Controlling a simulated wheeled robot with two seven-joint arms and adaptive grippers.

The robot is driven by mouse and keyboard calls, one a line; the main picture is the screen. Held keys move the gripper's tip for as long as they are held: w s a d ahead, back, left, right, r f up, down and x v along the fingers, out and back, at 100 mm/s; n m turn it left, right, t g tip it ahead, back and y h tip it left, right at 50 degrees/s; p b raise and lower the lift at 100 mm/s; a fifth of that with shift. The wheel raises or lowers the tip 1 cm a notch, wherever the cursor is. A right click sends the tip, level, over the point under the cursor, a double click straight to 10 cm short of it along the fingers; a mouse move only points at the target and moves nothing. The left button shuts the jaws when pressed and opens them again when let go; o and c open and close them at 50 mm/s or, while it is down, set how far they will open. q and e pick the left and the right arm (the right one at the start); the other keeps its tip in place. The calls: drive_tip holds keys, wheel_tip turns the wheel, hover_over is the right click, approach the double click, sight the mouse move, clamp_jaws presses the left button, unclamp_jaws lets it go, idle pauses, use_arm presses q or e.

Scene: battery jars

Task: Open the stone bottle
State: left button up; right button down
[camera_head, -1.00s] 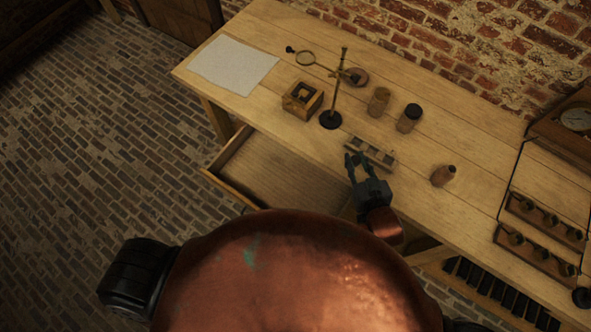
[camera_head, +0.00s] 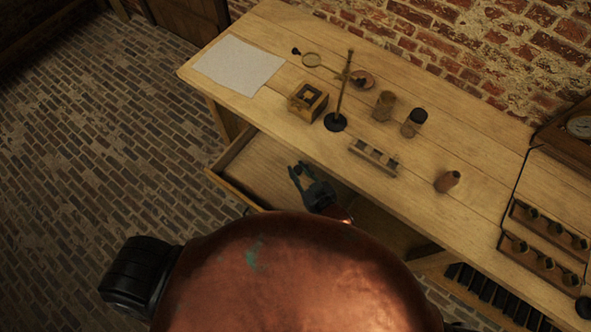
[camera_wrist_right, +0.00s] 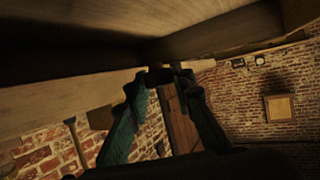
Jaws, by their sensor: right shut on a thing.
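The stone bottle is most likely the small brown bottle (camera_head: 447,181) standing upright on the right part of the table in the head view; its mouth is too small to make out. My right gripper (camera_head: 297,172) is over the open drawer, well to the left of the bottle. In the right wrist view its fingertips (camera_wrist_right: 160,78) close on a small dark thing (camera_wrist_right: 158,75); I cannot tell what it is. My left gripper is not in view.
The open drawer (camera_head: 232,178) looks empty. A small wooden rack (camera_head: 373,158), a stand (camera_head: 336,121), a wooden box (camera_head: 307,98) and two jars (camera_head: 384,105) (camera_head: 413,123) stand left of the bottle. Racks (camera_head: 545,240) stand at right.

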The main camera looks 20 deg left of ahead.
sight(295, 167)
drive_tip(key=f, duration=0.1)
drive_tip(key=w+a+f, duration=0.1)
drive_tip(key=w+f+b, duration=0.1)
drive_tip(key=shift+w+a+f, duration=0.2)
drive_tip(key=shift+a+f, duration=0.05)
drive_tip(key=shift+f, duration=0.15)
drive_tip(key=shift+w+a+f, duration=0.15)
drive_tip(key=shift+w+f, duration=0.05)
drive_tip(key=shift+f, duration=0.05)
wheel_tip(295, 167, down, 3)
drive_tip(key=shift+w+f+b, duration=0.1)
drive_tip(key=shift+f+b, duration=0.05)
drive_tip(key=shift+b, duration=0.5)
drive_tip(key=shift+f, duration=0.1)
drive_tip(key=shift+f, duration=0.35)
drive_tip(key=shift+f, duration=0.15)
drive_tip(key=c, duration=1.7)
unclamp_jaws()
